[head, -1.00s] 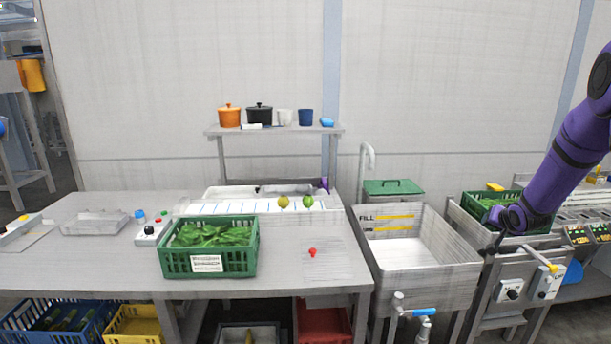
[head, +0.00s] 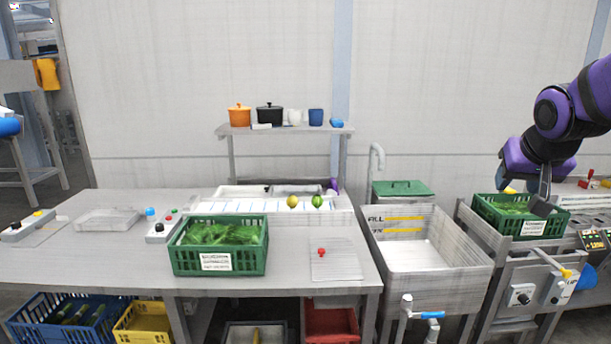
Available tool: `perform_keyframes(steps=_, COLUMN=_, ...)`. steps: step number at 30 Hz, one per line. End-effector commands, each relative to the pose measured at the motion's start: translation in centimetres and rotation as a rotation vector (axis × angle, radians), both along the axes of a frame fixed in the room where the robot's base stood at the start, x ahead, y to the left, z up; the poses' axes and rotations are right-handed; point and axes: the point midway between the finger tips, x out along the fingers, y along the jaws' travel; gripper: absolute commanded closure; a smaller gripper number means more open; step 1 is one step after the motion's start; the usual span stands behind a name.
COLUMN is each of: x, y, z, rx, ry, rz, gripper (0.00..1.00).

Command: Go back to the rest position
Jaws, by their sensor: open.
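My gripper (head: 541,200) is at the right of the head view, on my purple and black arm. It points down over a green crate of greens (head: 523,228) beside the sink. Its jaws are open, and no object shows between them. The dark fingers overlap the crate in the picture; I cannot tell whether they touch it or hang above it. Part of the greens in that crate is hidden behind the gripper.
A steel sink (head: 462,274) stands left of that crate. On the left table (head: 110,262) sits another green crate of greens (head: 219,262). A shelf (head: 270,130) with pots stands behind. The air above the sink and left table is clear.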

Motion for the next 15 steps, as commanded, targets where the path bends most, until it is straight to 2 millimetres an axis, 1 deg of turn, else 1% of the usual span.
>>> perform_keyframes(steps=1, x=-1.8, y=1.0, z=0.7, rx=0.000, ry=0.009, rz=0.019, gripper=0.51)
perform_keyframes(steps=7, x=-8.9, y=4.4, z=1.6, rx=0.008, ry=0.075, rz=0.102, gripper=0.51)
perform_keyframes(steps=12, x=-14.8, y=6.7, z=1.5, rx=0.021, ry=0.127, rz=0.185, gripper=0.51)
perform_keyframes(steps=15, x=-17.6, y=7.7, z=1.1, rx=0.030, ry=0.155, rz=0.231, gripper=0.51)
